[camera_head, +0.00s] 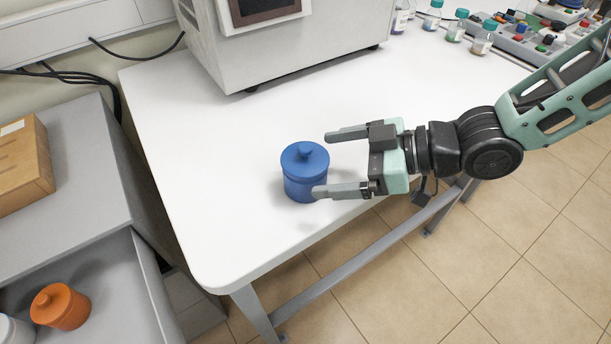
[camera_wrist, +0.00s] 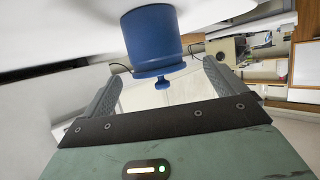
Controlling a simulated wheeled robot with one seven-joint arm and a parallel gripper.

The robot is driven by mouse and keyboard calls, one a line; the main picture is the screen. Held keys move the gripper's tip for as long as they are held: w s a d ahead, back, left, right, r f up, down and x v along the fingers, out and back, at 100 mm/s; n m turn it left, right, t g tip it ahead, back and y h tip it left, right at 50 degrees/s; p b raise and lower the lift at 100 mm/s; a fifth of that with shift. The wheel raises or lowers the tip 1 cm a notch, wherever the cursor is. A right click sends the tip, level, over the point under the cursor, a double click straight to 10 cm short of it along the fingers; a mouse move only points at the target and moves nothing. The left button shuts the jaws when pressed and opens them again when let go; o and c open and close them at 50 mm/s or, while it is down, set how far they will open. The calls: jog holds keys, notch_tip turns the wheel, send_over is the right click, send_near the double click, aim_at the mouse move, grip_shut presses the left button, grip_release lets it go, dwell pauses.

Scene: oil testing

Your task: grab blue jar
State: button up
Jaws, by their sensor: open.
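The blue jar (camera_head: 303,174) with a knobbed lid stands upright on the white table, near its front edge. My gripper (camera_head: 322,164) is open and comes in from the right, with its two fingers pointing left toward the jar. In the head view the near fingertip overlaps the jar's lower right edge; I cannot tell whether it touches. In the wrist view the blue jar (camera_wrist: 152,42) appears upside down, beyond and between the open fingers of my gripper (camera_wrist: 163,88). Nothing is held.
A grey machine (camera_head: 290,45) stands at the table's back. Several small bottles (camera_head: 457,26) and a control panel (camera_head: 530,38) are at the far right. An orange jar (camera_head: 60,306) sits in a grey drawer at lower left. The white table (camera_head: 215,195) is clear left of the jar.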

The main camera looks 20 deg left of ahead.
aim_at(318, 159)
jog(key=x, duration=0.5)
jog(key=shift+w+a+r, duration=0.1)
jog(key=shift+a+r, duration=0.15)
jog(key=c, duration=1.1)
